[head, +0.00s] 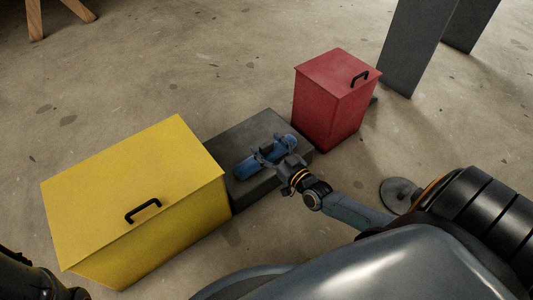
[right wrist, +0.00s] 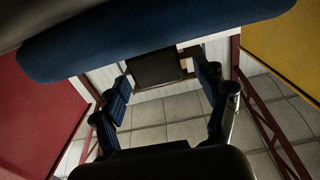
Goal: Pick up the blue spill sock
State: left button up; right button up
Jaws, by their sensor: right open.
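The blue spill sock (head: 246,169) is a rounded roll lying on a low dark grey block (head: 222,146) in the head view. It also spans the top of the right wrist view (right wrist: 150,36), large and close. My right gripper (head: 268,156) is at the sock's middle in the head view and hides part of it. In the right wrist view, the fingers of this gripper (right wrist: 167,80) are spread apart with a gap between them and nothing gripped. I cannot tell whether they touch the sock. My left gripper is out of view.
A yellow box (head: 135,190) with a black handle stands left of the block. A red box (head: 330,98) with a black handle stands at its right. Grey posts (head: 411,45) rise behind at the right. Concrete floor (head: 170,80) is clear beyond the block.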

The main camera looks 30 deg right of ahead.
jog(key=shift+w, duration=0.4)
jog(key=shift+c, duration=0.4)
grip_shut()
jog(key=shift+r, duration=0.1)
